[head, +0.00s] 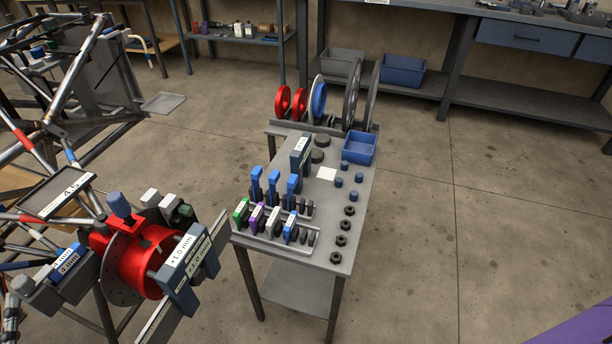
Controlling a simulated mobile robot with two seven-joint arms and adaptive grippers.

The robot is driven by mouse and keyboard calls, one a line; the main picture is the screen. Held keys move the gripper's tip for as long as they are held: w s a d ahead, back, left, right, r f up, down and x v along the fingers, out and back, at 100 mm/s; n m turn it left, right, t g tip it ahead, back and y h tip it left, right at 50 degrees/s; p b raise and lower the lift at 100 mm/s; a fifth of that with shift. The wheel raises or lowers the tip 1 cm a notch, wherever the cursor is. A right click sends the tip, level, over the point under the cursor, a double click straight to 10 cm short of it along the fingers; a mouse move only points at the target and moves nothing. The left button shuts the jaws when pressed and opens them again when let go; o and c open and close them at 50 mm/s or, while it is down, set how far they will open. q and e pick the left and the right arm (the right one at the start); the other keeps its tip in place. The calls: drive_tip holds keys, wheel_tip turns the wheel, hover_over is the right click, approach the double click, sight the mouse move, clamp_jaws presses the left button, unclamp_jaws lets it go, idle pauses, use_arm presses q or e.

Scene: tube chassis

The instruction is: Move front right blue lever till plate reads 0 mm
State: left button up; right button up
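The tube chassis (45,133) stands at the left. A red ring-shaped part (140,262) sits at its near end, with a blue knob (118,203) on top. To the ring's right is a blue-grey block (180,292) with white plates; the larger plate (183,250) seems to read +1.0 mm. To the ring's left, a smaller blue block (68,266) carries plates that seem to read 0 mm. I cannot tell which blue part is the front right lever. Neither of my grippers is in view.
A grey table (315,258) right of the chassis holds blue, green and purple tools, dark round parts, a blue bin (359,147) and red rings (283,101) at its back. Workbenches line the back wall. The floor (480,230) to the right is clear. Something purple (585,328) shows at bottom right.

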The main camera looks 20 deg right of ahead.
sight(12, 266)
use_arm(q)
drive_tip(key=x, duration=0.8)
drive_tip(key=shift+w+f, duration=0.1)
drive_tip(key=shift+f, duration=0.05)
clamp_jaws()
